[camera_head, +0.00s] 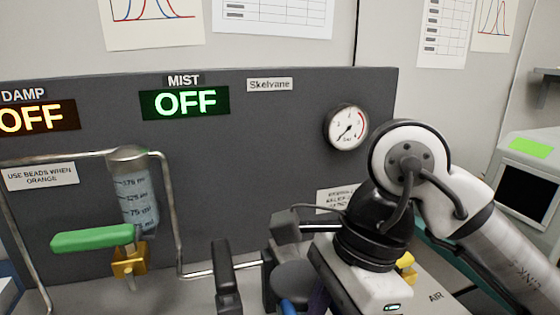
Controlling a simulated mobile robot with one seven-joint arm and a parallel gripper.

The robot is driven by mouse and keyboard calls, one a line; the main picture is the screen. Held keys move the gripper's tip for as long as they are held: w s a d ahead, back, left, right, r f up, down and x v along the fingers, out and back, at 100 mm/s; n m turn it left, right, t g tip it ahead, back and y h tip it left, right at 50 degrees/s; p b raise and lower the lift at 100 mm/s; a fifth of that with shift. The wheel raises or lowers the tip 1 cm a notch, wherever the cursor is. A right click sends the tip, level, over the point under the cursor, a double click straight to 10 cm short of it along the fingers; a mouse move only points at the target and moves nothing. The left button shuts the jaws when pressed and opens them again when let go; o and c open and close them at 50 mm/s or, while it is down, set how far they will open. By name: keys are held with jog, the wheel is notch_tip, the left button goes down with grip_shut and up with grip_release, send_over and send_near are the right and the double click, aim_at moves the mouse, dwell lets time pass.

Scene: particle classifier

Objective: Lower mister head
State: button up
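The panel carries a green MIST OFF sign (185,102). No part is labelled as the mister head, and I cannot tell for sure which it is. A dark grey round part (293,279) sits low in the middle, partly hidden by my white wrist (365,280). A metal pipe (215,272) runs toward it behind a black upright piece (225,277). My arm comes in from the right and bends down at the wrist. My fingertips cannot be made out clearly, so their opening and any contact cannot be told.
A clear graduated cylinder (138,200) with bluish contents stands at left, above a green-handled valve (93,239) with a yellow body. A DAMP OFF sign (35,118) and a pressure gauge (346,128) are on the panel. A white device with a dark screen (528,193) stands at right.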

jog(key=shift+p+v, duration=1.95)
jog(key=shift+v, duration=0.85)
jog(key=shift+f, duration=0.1)
